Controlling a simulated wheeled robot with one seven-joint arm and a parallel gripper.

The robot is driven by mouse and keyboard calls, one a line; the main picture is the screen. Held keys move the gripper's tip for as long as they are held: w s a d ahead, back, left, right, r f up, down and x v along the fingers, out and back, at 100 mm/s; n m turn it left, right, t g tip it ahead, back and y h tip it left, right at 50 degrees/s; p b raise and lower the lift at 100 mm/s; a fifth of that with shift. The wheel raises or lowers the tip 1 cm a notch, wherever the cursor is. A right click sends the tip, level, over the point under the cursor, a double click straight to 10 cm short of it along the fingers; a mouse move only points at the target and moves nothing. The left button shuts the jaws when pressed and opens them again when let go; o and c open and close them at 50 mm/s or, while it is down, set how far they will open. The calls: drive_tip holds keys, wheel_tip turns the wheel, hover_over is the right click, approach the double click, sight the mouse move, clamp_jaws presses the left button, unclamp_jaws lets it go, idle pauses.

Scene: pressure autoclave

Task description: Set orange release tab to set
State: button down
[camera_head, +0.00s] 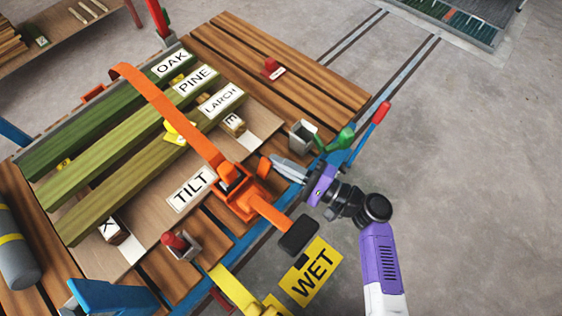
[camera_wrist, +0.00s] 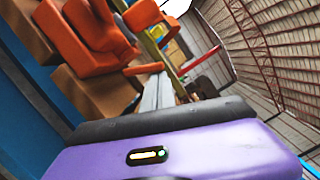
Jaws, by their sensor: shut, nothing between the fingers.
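An orange ratchet buckle (camera_head: 236,204) sits at the table's front edge on an orange strap (camera_head: 165,108). A small orange tab (camera_head: 264,167) stands at its upper right; I take it for the release tab. In the wrist view the buckle (camera_wrist: 85,50) is at upper left, and the tab (camera_wrist: 143,69) lies just past the fingertips. My gripper (camera_head: 273,160) is shut and empty, its grey fingertips right beside the tab. I cannot tell whether they touch. The fingers also show in the wrist view (camera_wrist: 157,92). No "set" marking is readable.
A black-ended orange handle (camera_head: 299,236) extends from the buckle, near the yellow WET sign (camera_head: 313,272). A grey box (camera_head: 302,136) and green handle (camera_head: 337,140) stand close to my gripper. Green timbers (camera_head: 130,165) lie under the strap. Floor at right is clear.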

drive_tip(key=shift+s+r+n, duration=0.1)
drive_tip(key=shift+s+n, duration=0.05)
drive_tip(key=shift+n, duration=0.15)
drive_tip(key=shift+s+a+r, duration=0.25)
drive_tip(key=shift+a+r, duration=0.05)
drive_tip(key=shift+r, duration=0.05)
drive_tip(key=shift+s+r, duration=0.1)
